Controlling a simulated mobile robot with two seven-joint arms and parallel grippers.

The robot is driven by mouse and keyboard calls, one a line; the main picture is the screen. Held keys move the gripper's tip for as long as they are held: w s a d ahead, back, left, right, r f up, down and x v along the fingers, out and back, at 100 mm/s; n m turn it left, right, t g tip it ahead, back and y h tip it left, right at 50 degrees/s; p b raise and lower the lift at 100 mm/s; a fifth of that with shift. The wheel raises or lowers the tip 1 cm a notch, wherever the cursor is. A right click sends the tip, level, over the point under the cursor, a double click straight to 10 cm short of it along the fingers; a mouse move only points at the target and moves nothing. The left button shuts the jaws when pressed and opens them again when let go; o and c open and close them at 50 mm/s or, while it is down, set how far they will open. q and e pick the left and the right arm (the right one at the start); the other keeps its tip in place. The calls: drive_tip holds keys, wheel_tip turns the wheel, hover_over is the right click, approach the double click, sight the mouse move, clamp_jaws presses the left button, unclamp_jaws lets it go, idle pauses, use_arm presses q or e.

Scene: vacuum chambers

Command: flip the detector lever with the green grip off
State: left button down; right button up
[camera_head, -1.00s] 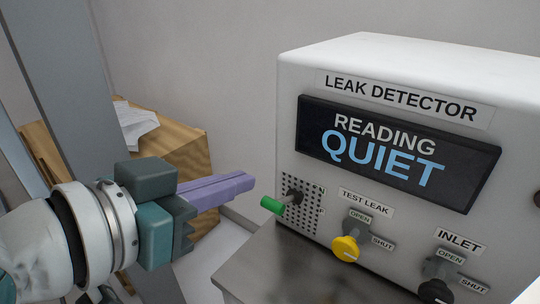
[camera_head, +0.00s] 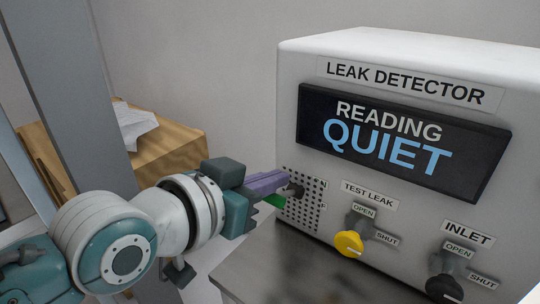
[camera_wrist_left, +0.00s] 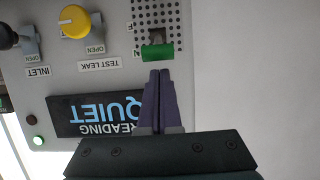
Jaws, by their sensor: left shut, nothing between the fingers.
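The leak detector (camera_head: 400,62) is a white box with a dark screen (camera_head: 385,140) reading "QUIET". Its lever with the green grip (camera_head: 276,200) sticks out of the perforated panel at the front's left side. In the head view the grip is mostly hidden behind my left gripper (camera_head: 286,180). The left wrist view shows the whole green grip (camera_wrist_left: 157,52) just beyond the tips of my left gripper (camera_wrist_left: 159,73). The purple fingers are shut together with nothing between them. They lie at the grip's edge; I cannot tell whether they touch it. My right gripper is not in view.
A yellow test leak knob (camera_head: 348,243) and a black inlet knob (camera_head: 443,289) sit right of the lever. A grey metal table (camera_head: 300,270) is below the detector. A wooden box with papers (camera_head: 165,150) stands behind my left arm.

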use_arm(q)
drive_tip(key=shift+s+a+f, duration=0.2)
drive_tip(key=shift+f, duration=0.2)
